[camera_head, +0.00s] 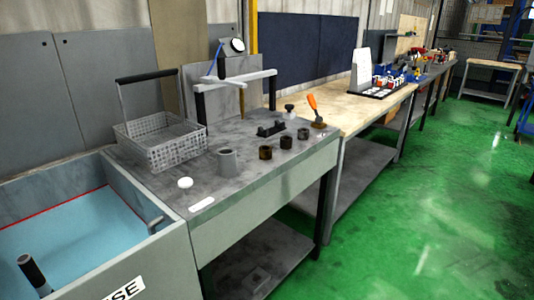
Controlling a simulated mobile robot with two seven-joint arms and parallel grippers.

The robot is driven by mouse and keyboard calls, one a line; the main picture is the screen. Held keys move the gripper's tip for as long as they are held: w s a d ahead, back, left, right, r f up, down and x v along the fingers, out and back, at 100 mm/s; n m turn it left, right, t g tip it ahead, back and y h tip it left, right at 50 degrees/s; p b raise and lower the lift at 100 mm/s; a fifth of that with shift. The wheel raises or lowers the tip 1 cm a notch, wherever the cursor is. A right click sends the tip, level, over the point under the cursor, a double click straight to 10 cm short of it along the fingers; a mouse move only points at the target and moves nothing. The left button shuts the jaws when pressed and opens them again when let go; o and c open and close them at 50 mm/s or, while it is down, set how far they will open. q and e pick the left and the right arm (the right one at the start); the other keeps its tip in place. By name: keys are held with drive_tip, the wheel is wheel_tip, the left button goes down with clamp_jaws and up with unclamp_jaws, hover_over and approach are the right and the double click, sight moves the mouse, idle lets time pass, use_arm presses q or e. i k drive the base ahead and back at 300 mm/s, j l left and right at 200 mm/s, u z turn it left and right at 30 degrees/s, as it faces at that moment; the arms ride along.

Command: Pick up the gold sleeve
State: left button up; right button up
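Three small dark brown, bronze-tinted sleeves stand upright in a slanting row on the grey bench top: a near one (265,153), a middle one (286,142) and a far one (303,134). None looks clearly gold at this size, so I cannot tell which is the gold sleeve. A larger grey hollow cylinder (227,161) stands to their left. Neither of my grippers is in view.
A wash basin (70,228) is at the left. Green floor (420,220) lies open at the right.

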sight(265, 151)
drive_tip(key=i+l+u, duration=0.1)
drive_tip(key=u, duration=0.6)
drive_tip(key=i+l+u, duration=0.1)
drive_tip(key=l+u, duration=0.2)
drive_tip(key=i+l+u, duration=0.1)
drive_tip(key=l+u, duration=0.55)
drive_tip(key=l, duration=0.45)
drive_tip(key=l+u, duration=0.15)
drive_tip(key=l, duration=1.4)
drive_tip(key=i, duration=0.05)
